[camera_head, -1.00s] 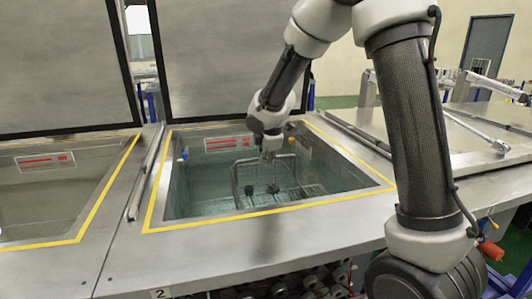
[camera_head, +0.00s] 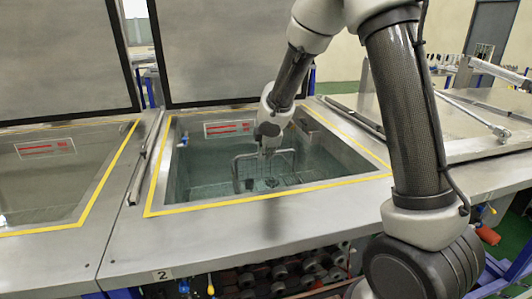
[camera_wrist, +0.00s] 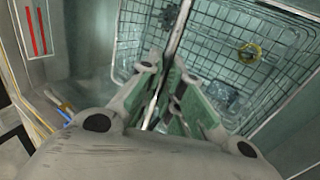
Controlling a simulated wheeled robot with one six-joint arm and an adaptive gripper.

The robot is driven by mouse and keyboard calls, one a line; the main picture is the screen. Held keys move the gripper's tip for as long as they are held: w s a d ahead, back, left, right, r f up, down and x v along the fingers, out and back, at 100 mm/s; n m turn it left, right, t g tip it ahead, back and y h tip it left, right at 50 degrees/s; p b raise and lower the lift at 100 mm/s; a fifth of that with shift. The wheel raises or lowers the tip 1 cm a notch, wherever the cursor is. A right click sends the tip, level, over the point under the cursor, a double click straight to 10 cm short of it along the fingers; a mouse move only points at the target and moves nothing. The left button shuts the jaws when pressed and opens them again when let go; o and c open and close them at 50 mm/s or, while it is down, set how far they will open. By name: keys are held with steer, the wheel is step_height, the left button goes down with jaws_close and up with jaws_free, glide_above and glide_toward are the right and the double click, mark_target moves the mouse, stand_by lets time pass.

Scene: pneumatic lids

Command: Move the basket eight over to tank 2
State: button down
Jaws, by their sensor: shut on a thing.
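The wire mesh basket (camera_head: 240,172) is inside the open tank 2 (camera_head: 163,190), whose front carries a "2" label (camera_head: 162,275). A few dark parts lie in it. My gripper (camera_head: 268,150) is above the basket, shut on its handle bar. In the wrist view, the bar runs between the fingers of my gripper (camera_wrist: 165,108), and the mesh (camera_wrist: 215,45) with a yellowish ring and dark parts shows below. The basket's lower part looks submerged. I cannot tell whether it touches the tank floor, and no number on it can be read.
Another open tank (camera_head: 55,175) lies to the left, beyond a metal divider. Raised lids (camera_head: 220,50) stand behind both tanks. A closed metal lid (camera_head: 455,125) is at the right. The tank walls and yellow-marked rim (camera_head: 270,194) surround the basket.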

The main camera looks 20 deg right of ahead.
steer(key=c, duration=1.5)
jaws_free()
steer(key=shift+r, duration=0.1)
steer(key=shift+s, duration=0.1)
steer(key=w+r+v, duration=0.1)
steer(key=w+v, duration=0.1)
steer(key=v, duration=0.9)
steer(key=w+r+v, duration=0.1)
steer(key=w+v, duration=0.2)
steer(key=v, duration=0.8)
steer(key=shift+s+r, duration=0.15)
steer(key=shift+r, duration=0.35)
